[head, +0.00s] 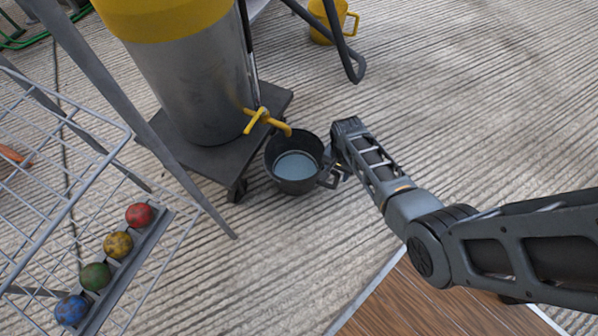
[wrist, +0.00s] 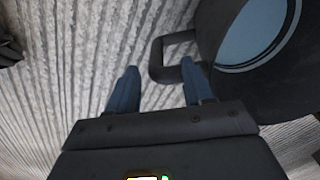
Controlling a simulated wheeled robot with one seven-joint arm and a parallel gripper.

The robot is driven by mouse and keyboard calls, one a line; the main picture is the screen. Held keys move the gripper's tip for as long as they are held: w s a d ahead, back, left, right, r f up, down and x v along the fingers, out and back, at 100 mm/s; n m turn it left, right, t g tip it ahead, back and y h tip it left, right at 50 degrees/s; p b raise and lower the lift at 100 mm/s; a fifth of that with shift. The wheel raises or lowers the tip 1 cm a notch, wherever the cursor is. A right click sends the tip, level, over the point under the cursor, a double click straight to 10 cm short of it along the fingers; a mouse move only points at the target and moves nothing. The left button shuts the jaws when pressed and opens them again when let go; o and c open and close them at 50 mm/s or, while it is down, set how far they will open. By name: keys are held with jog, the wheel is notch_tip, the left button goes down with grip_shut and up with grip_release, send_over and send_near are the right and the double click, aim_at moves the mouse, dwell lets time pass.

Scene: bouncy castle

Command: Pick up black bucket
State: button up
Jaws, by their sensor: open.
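The black bucket (head: 295,183) stands on the ribbed floor just below the yellow tap (head: 265,120) of a metal drum. Its inside looks pale blue, like liquid. Its handle (head: 329,178) sticks out on the right side, towards my gripper (head: 342,165). In the wrist view the bucket (wrist: 215,75) fills the upper right, and its squared handle (wrist: 157,60) lies just beyond the fingertips. My gripper (wrist: 158,78) is open, with two blue fingers apart and nothing between them. The right finger is close to the handle; I cannot tell whether they touch.
The metal drum (head: 195,85) with a yellow top stands on a dark wheeled base (head: 215,165) left of the bucket. A wire rack (head: 60,190) with coloured balls (head: 118,244) is at the left. A yellow jug (head: 325,22) is at the back.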

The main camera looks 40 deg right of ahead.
aim_at(336, 180)
jog(key=f+b, duration=0.1)
jog(key=f, duration=0.1)
jog(key=f+b, duration=0.1)
jog(key=f, duration=0.1)
jog(key=f+b, duration=0.2)
jog(key=shift+s+d, duration=0.15)
jog(key=shift+s, duration=0.1)
jog(key=shift+c, duration=0.2)
grip_shut()
dwell(0.8)
jog(key=shift+w+r, duration=0.1)
